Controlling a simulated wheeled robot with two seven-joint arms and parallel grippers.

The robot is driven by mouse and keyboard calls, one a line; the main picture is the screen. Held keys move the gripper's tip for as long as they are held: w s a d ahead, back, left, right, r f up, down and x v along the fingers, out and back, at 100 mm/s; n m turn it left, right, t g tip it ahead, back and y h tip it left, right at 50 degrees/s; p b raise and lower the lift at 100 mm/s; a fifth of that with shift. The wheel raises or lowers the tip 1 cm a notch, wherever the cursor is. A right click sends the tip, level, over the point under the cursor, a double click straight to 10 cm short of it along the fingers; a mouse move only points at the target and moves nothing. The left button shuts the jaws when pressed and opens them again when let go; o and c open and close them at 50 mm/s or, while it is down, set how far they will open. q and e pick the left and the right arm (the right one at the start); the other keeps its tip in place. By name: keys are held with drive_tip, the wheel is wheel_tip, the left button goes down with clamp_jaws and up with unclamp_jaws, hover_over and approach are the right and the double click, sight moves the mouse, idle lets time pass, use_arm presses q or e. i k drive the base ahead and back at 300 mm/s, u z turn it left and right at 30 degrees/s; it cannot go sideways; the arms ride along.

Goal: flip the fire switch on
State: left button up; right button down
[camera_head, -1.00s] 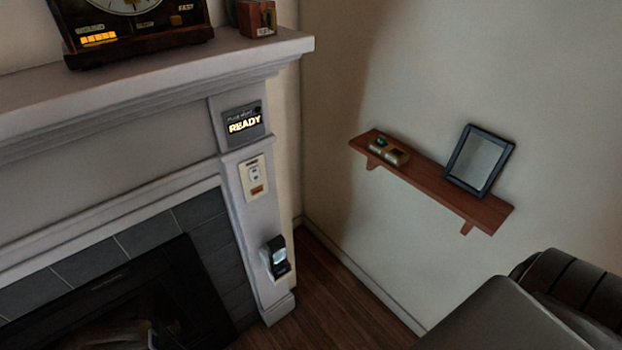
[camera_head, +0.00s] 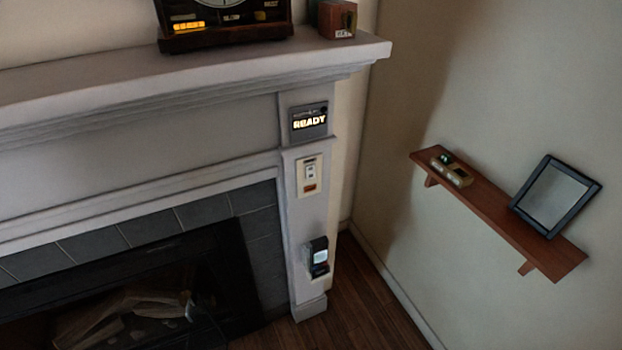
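A small switch plate (camera_head: 310,176) is set on the right pillar of the fireplace, with a white switch and an orange-brown mark below it. Its up or down position is too small to tell. A dark panel reading "READY" (camera_head: 309,122) is above it. A dark device with a pale lit face (camera_head: 319,257) is mounted lower on the same pillar. The fireplace opening (camera_head: 140,300) holds logs, and no flame shows. Neither of my grippers is in view.
The mantel (camera_head: 200,75) juts out above the switch, bearing a dark clock (camera_head: 225,38) and a small wooden box (camera_head: 337,20). A wall shelf (camera_head: 500,222) at right holds a dark-framed picture (camera_head: 555,196) and a small brass-coloured object (camera_head: 452,170). Some wooden floor (camera_head: 365,305) is bare.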

sight(310, 173)
drive_tip(key=k, duration=0.65)
drive_tip(key=u, duration=0.75)
drive_tip(key=i, duration=1)
drive_tip(key=u, duration=0.1)
